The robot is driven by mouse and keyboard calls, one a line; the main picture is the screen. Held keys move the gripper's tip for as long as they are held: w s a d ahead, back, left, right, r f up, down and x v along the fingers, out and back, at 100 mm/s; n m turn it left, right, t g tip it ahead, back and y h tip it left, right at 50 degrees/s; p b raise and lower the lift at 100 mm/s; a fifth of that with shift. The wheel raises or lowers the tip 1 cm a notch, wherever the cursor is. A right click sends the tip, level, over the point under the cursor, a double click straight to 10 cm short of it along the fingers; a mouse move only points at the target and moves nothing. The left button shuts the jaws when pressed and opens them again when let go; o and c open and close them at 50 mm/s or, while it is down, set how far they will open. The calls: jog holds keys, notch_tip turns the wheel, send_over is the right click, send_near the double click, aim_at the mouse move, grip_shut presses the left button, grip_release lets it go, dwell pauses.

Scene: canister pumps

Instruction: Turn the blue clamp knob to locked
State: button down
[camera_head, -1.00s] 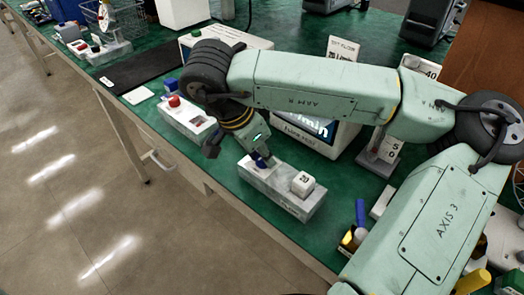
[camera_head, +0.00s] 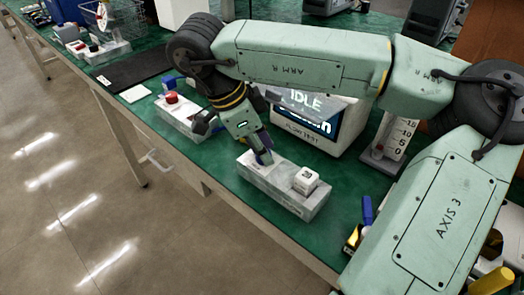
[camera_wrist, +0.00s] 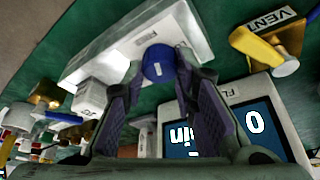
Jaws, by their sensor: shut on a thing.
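The blue clamp knob (camera_wrist: 158,62) sits on one end of a pale grey block (camera_wrist: 105,45) and is round in the wrist view. My gripper (camera_wrist: 157,72) has one finger on each side of the knob and is shut on it. In the head view my gripper (camera_head: 262,157) comes down on the left end of the block (camera_head: 270,185), and the fingers mostly hide the knob. Any lock marking by the knob cannot be read.
A white numbered cube (camera_head: 306,179) stands on the block's other end. A screen (camera_head: 310,110) reading "IDLE" is behind. A box with a red button (camera_head: 172,98) is to the left. The bench's front edge is close.

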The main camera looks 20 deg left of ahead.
jog(key=c, duration=1.3)
grip_release()
jog(key=v, duration=0.7)
jog(key=shift+r, duration=0.3)
